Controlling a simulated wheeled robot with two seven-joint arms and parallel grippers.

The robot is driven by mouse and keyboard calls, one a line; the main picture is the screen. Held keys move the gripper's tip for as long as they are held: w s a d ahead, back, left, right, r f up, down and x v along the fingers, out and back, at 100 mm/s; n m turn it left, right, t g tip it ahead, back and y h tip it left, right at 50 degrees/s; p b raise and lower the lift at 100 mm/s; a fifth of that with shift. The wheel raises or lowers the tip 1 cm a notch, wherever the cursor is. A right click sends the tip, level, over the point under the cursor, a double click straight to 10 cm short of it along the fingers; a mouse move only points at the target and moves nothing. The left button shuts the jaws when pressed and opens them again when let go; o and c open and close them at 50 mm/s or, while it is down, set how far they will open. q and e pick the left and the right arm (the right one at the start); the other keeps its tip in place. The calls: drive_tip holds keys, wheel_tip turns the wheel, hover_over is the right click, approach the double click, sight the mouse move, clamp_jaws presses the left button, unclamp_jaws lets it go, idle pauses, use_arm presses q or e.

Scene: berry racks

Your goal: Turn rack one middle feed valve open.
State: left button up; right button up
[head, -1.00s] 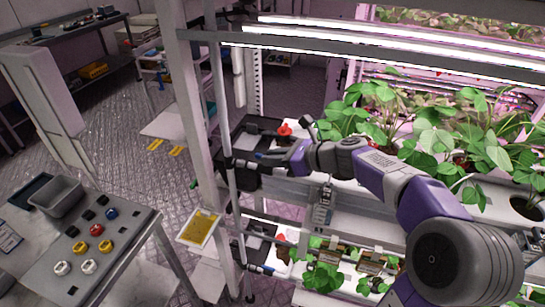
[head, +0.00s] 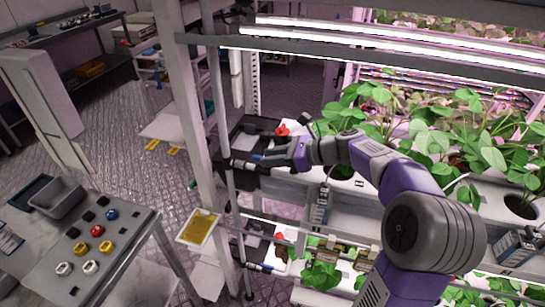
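My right gripper (head: 274,155), on a purple and grey arm (head: 375,158), reaches left to the corner of the middle shelf. Its dark fingers are beside the black box and pipe fittings (head: 245,165) at the rack post. They look close to or touching a small part with blue on it, but the contact is too small to make out. I cannot tell whether the fingers are open or shut. A red knob (head: 283,130) stands just behind the gripper. The valve handle's position is not clear. My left gripper is not in view.
Leafy plants (head: 440,130) fill the shelf to the right. Rack posts (head: 200,130) and light tubes (head: 390,45) frame the space. A lower shelf has another red knob (head: 279,236). A yellow card (head: 198,229) hangs at the post. A grey table (head: 140,220) with coloured knobs stands left.

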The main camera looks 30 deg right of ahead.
drive_tip(key=shift+o, duration=1)
drive_tip(key=p+v, duration=0.2)
drive_tip(key=v, duration=0.5)
drive_tip(key=shift+s+d, duration=0.15)
drive_tip(key=shift+s, duration=0.05)
drive_tip(key=shift+r, duration=0.1)
